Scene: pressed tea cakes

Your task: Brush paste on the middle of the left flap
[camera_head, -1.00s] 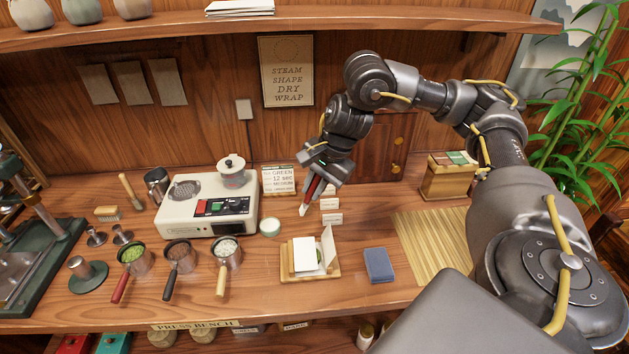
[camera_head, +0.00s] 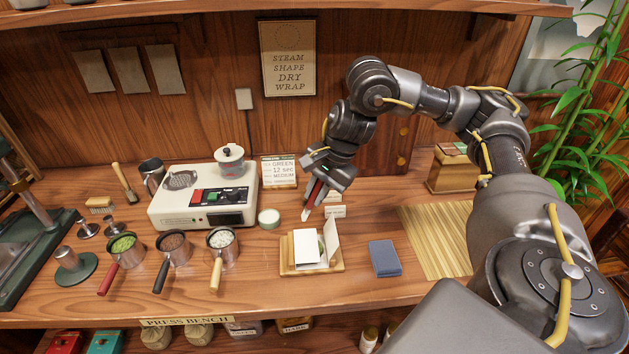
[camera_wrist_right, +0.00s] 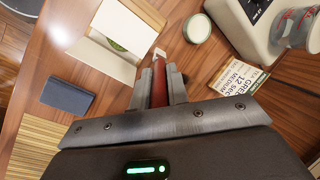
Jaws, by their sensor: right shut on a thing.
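My right gripper (camera_head: 316,192) is shut on a brush with a red handle (camera_wrist_right: 159,82) and a pale tip (camera_wrist_right: 159,54). The tip points down, above the bench just behind the wrapping tray (camera_head: 287,268). White wrapper paper in the tray has a left flap (camera_head: 306,247) and a raised right flap (camera_head: 331,241). Part of a green cake (camera_wrist_right: 117,45) shows between the papers in the right wrist view. The brush tip is apart from the paper. A small round pot with pale contents (camera_head: 269,217) stands left of the brush. My left gripper is out of view.
A blue-grey block (camera_head: 384,258) lies right of the tray, then a bamboo mat (camera_head: 436,240). A cream machine (camera_head: 203,204) and handled cups (camera_head: 222,247) stand to the left.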

